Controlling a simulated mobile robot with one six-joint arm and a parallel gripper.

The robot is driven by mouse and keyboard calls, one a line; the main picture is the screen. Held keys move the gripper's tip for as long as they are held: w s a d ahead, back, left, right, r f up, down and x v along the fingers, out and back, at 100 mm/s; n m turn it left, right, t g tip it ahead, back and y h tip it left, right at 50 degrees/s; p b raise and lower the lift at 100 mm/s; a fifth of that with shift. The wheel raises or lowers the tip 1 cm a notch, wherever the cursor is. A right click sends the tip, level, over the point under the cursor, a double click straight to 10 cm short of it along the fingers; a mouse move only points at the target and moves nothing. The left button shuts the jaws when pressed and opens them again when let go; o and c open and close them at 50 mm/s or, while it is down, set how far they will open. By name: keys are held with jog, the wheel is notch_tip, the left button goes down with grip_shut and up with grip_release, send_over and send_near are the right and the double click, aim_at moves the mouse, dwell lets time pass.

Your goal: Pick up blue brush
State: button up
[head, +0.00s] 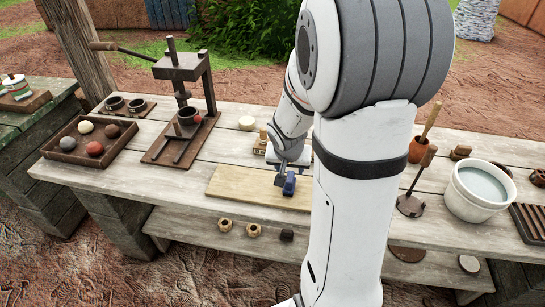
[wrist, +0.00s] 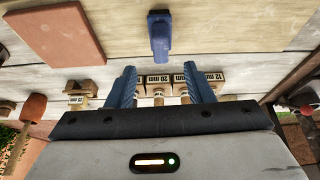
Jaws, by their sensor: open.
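A small blue object, which looks like the blue brush (wrist: 160,36), lies ahead of my gripper in the wrist view, centred between the finger lines. In the head view a dark blue piece (head: 289,186) shows at the pale wooden board, close against my fingers; its bristles cannot be made out. My gripper (wrist: 160,70) is open, with its two blue-grey fingers spread and nothing between them. In the head view my gripper (head: 282,178) points down over the board, and my arm hides the area to its right.
The pale board (head: 235,188) lies on the plank table. A press (head: 185,95) and a tray of balls (head: 65,152) stand left; a white bucket (head: 455,200) stands right. Labelled wooden blocks (wrist: 160,82) and a terracotta tile (wrist: 57,32) show in the wrist view.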

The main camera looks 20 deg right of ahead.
aim_at(290, 176)
jog(key=shift+x, duration=0.9)
jog(key=b+x, duration=0.2)
jog(key=x, duration=0.5)
jog(key=shift+w+f, duration=0.1)
jog(key=shift+w, duration=0.15)
jog(key=shift+c, duration=0.6)
grip_shut()
